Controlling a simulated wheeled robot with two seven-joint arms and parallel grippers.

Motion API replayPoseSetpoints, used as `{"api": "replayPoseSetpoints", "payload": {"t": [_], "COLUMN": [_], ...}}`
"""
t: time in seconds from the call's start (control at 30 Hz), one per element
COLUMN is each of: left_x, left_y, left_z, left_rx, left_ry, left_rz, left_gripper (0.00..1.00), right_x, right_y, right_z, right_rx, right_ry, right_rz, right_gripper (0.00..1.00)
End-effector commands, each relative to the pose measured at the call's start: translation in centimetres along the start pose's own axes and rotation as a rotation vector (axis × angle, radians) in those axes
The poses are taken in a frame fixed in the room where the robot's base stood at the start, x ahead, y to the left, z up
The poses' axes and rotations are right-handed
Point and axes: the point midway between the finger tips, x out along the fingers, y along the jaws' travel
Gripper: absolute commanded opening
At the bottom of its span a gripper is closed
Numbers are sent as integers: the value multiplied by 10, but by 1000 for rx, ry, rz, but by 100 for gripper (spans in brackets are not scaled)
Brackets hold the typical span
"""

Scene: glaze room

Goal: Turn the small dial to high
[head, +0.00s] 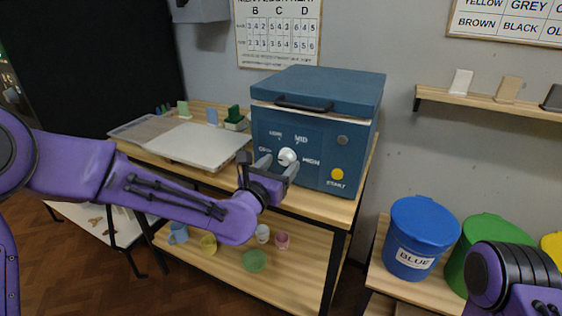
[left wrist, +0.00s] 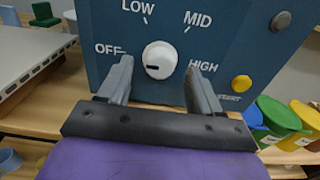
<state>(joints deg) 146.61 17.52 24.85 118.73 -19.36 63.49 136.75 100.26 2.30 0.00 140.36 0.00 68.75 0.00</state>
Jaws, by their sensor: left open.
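The small dial (head: 287,157) is a round white knob on the front of a blue kiln-like box (head: 275,180). In the left wrist view the dial (left wrist: 160,55) has a black mark on its left part, on the side of the OFF label. OFF is to its left, LOW and MID above, HIGH to its right. My left gripper (head: 278,166) is open in front of the dial. In the left wrist view its fingers (left wrist: 160,82) stand left and right of the dial, with gaps visible between them and the knob. My right gripper is not seen.
A yellow start button (head: 337,174) and a grey round knob (head: 343,140) are on the same panel. The box stands on a wooden table with a grey slab (head: 196,146) at left. Blue (head: 422,230) and green lidded buckets stand at right.

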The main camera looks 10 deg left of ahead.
Motion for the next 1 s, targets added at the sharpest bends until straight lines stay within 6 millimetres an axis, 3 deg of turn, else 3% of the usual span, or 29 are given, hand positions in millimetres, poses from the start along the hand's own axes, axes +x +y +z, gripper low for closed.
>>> {"api": "replayPoseSetpoints", "payload": {"t": [0.13, 0.4, 0.57, 1.0], "left_x": [14, 15, 15, 15], "left_y": [0, 0, 0, 1], "left_z": [0, 0, 0, -1], "left_rx": [1, 0, 0, 73], "left_ry": [1, 1, 1, 1], "left_rz": [0, 0, 0, 2], "left_gripper": [64, 61, 9, 9], "right_x": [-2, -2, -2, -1], "right_y": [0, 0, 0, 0], "right_z": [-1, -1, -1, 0], "right_rx": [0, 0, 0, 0], "right_ry": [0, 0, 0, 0], "right_rz": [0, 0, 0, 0], "right_gripper": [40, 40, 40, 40]}}
